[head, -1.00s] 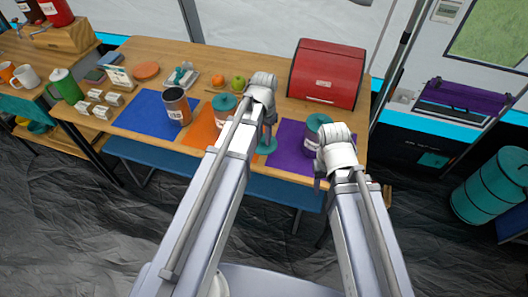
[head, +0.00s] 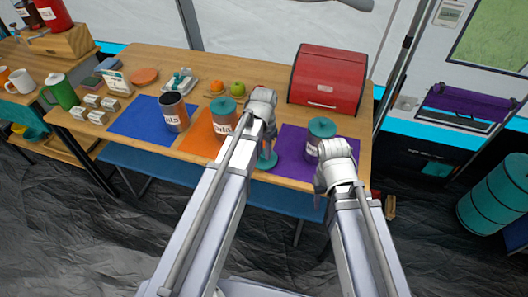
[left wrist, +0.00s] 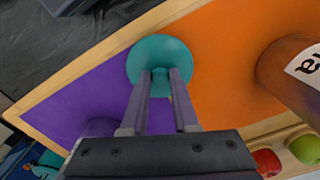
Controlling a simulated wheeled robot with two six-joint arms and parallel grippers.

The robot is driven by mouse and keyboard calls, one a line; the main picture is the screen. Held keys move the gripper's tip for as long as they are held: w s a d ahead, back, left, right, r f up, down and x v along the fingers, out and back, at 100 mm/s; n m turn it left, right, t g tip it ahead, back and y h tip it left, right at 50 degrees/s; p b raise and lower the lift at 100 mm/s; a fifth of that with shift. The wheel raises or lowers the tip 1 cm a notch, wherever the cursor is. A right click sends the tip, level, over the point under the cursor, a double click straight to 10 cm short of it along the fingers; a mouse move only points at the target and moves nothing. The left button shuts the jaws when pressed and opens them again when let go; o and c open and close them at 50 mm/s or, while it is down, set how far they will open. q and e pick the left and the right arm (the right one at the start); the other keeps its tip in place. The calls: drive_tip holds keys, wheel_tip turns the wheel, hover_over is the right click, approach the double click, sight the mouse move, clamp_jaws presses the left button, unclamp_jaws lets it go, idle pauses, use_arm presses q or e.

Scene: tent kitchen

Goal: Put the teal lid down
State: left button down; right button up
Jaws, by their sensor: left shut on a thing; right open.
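My left gripper (head: 266,146) is shut on the teal lid (head: 267,161), low over the table between the orange mat (head: 196,142) and the purple mat (head: 284,163). In the left wrist view the lid (left wrist: 160,55) is a round disc, with its knob between the two fingers. I cannot tell whether the lid touches the table. A canister with a teal top (head: 223,118) stands on the orange mat, and another (head: 320,138) on the purple mat. A canister without a teal top (head: 174,112) stands on the blue mat. My right gripper (head: 320,190) is open near the table's front edge.
A red bread bin (head: 327,78) stands at the back right. An orange fruit (head: 217,86) and a green apple (head: 237,88) lie behind the canisters. Several small white boxes (head: 97,116) and a green jug (head: 62,94) are at the left.

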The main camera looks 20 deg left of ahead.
use_arm(q)
drive_tip(key=shift+f, duration=0.2)
drive_tip(key=c, duration=0.7)
unclamp_jaws()
drive_tip(key=shift+r, duration=0.1)
wheel_tip(320, 180, up, 12)
drive_tip(key=p, duration=1.2)
drive_tip(key=shift+n+y, duration=0.5)
drive_tip(key=shift+y, duration=0.1)
drive_tip(key=s+d, duration=0.3)
drive_tip(key=s, duration=0.1)
drive_tip(key=s+d, duration=0.4)
drive_tip(key=s, duration=0.1)
drive_tip(key=s+d, duration=0.3)
drive_tip(key=s, duration=0.2)
drive_tip(key=shift+s+d+r, duration=0.15)
drive_tip(key=shift+d+r, duration=0.05)
drive_tip(key=shift+d, duration=0.05)
